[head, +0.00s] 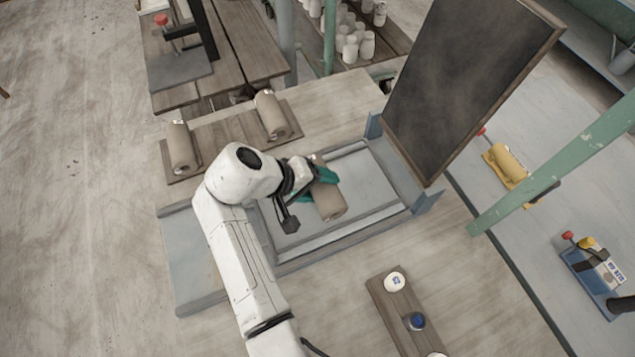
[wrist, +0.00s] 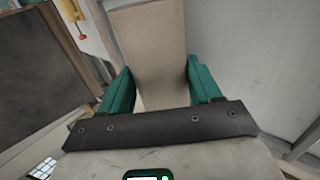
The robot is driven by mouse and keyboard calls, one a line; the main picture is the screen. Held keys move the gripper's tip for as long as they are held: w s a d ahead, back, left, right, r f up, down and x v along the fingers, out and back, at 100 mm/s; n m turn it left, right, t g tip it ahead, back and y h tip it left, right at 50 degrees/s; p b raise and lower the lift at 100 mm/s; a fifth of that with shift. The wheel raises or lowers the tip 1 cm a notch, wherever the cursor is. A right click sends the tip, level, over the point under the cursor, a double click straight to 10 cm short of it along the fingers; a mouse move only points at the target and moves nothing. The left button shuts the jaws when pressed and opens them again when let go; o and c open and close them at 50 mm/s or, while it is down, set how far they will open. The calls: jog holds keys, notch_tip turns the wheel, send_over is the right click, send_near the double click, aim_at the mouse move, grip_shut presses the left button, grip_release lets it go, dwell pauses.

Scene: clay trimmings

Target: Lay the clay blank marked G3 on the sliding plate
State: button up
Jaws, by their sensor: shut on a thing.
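My gripper (head: 322,178), with teal fingers, is shut on a brown clay blank (head: 330,204) over the pale sliding plate (head: 370,185). In the wrist view the blank (wrist: 155,45) lies between the two teal fingers of my gripper (wrist: 160,82). No marking is readable on the held blank, so I cannot tell whether it is G3. I cannot tell whether it touches the plate. Two other clay blanks, a left one (head: 181,148) and a right one (head: 270,114), lie on wooden boards behind the plate.
A dark upright board (head: 465,80) stands at the plate's right edge. A wooden strip (head: 385,310) with white and blue round pieces lies in front. A green post (head: 560,160) crosses at right. Bare tabletop (head: 470,280) shows at front right.

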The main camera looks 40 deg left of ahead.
jog(key=shift+f+b, duration=0.4)
jog(key=shift+f, duration=0.4)
dwell(0.8)
